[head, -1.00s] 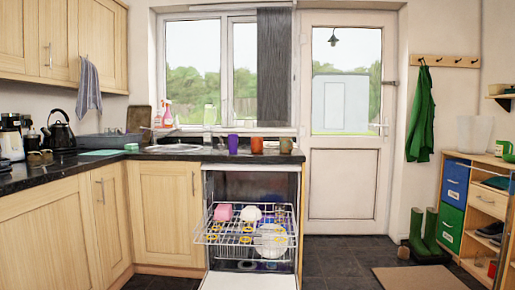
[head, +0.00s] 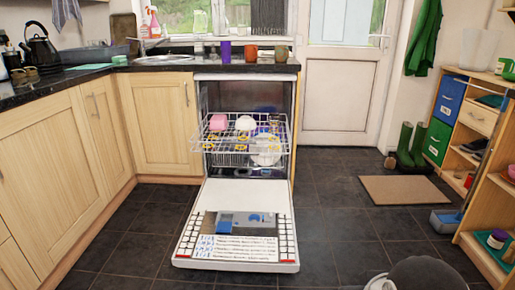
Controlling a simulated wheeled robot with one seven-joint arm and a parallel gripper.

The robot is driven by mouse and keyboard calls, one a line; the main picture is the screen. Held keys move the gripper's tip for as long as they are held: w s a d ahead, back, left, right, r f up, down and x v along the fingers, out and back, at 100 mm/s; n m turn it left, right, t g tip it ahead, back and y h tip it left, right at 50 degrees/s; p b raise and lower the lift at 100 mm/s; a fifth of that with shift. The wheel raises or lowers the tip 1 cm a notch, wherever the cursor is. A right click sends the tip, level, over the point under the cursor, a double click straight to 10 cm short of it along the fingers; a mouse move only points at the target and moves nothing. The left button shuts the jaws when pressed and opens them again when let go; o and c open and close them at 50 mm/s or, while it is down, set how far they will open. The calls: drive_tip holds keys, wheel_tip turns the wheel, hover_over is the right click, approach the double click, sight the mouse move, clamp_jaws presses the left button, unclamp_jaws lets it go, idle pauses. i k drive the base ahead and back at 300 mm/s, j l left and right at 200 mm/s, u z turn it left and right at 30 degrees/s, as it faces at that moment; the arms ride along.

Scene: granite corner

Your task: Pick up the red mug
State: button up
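An orange-red mug (head: 251,53) stands on the dark counter above the dishwasher, in front of the window. It is the reddest mug that I can make out there. A purple cup (head: 224,51) stands to its left and a brownish-green mug (head: 281,53) to its right, with small gaps between. My gripper is not in view. A dark rounded shape at the bottom right edge may be part of my arm, and it is far from the mugs.
The dishwasher door (head: 238,232) is open and lies low over the floor below the mugs. Its pulled-out rack (head: 228,160) holds dishes. A brown mat (head: 405,190) and green boots (head: 411,145) are at the right. A wooden shelf unit (head: 465,190) stands far right. Dark floor tiles (head: 335,215) are clear.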

sight(251, 50)
drive_tip(key=k, duration=0.25)
drive_tip(key=k+j+u, duration=0.1)
drive_tip(key=k+u, duration=0.3)
drive_tip(key=k+j+u, duration=0.35)
drive_tip(key=k, duration=0.25)
drive_tip(key=i+l+u, duration=0.4)
drive_tip(key=l+u, duration=0.15)
drive_tip(key=i+l+u, duration=0.1)
drive_tip(key=l+u, duration=0.2)
drive_tip(key=i+l+u, duration=0.1)
drive_tip(key=l+u, duration=0.15)
drive_tip(key=l, duration=0.15)
drive_tip(key=i+l, duration=0.1)
drive_tip(key=l, duration=0.3)
drive_tip(key=i+l, duration=0.15)
drive_tip(key=l, duration=0.25)
drive_tip(key=i+l, duration=0.1)
drive_tip(key=l, duration=0.3)
drive_tip(key=i+l, duration=0.1)
drive_tip(key=l, duration=0.35)
drive_tip(key=i+l, duration=0.1)
drive_tip(key=l, duration=0.3)
drive_tip(key=i+l, duration=0.15)
drive_tip(key=l, duration=0.25)
drive_tip(key=i+l, duration=0.1)
drive_tip(key=l, duration=0.3)
drive_tip(key=i+l, duration=0.1)
drive_tip(key=l, duration=0.3)
